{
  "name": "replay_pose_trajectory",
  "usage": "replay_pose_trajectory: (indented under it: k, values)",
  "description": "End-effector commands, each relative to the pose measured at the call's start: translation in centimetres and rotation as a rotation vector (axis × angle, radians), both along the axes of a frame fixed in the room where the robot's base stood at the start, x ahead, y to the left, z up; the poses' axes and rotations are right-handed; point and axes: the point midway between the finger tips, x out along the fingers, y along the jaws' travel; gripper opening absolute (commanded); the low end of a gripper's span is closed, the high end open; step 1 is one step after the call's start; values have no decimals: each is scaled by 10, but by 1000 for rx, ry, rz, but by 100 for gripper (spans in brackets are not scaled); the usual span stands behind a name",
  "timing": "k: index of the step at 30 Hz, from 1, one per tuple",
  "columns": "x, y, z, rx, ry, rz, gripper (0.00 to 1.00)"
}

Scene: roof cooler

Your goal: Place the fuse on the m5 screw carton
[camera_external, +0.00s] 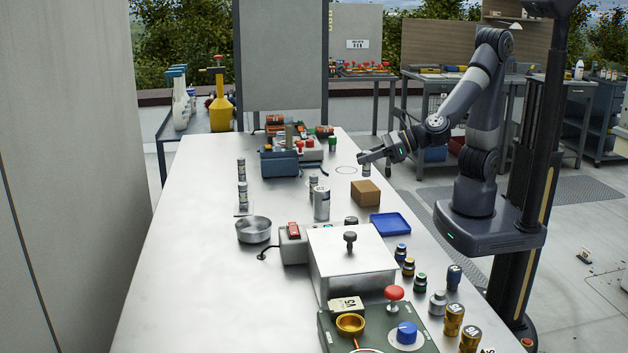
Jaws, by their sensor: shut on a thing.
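The m5 screw carton is most likely the plain brown box (366,194) on the metal table, right of the middle; I cannot read any label on it. My gripper (368,160) reaches in from the right, just above and behind the carton. It is shut on a small pale grey cylinder, the fuse (367,171), which hangs upright below the fingers. The fuse's lower end is close to the carton's top back edge. I cannot tell from this view whether they touch.
A blue tray (390,224) lies in front of the carton. Silver cylinders (321,204) stand to its left, a metal box (350,262) nearer the camera. A blue-grey device (280,163) stands farther back. The table's left part (190,250) is clear.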

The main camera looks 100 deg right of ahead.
Motion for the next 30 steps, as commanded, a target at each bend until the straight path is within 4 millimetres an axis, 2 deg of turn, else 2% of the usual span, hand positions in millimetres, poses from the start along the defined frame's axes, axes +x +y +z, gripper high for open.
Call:
replay_pose_trajectory:
  k: [1,5,18,19,26,30]
  values:
    - [0,0,-14,-4,5,0,0]
    - [0,0,-26,-2,3,0,0]
    - [0,0,-31,0,0,0,0]
    - [0,0,-29,0,1,0,25]
    - [0,0,-29,-1,1,0,44]
    - [0,0,-29,-1,1,0,44]
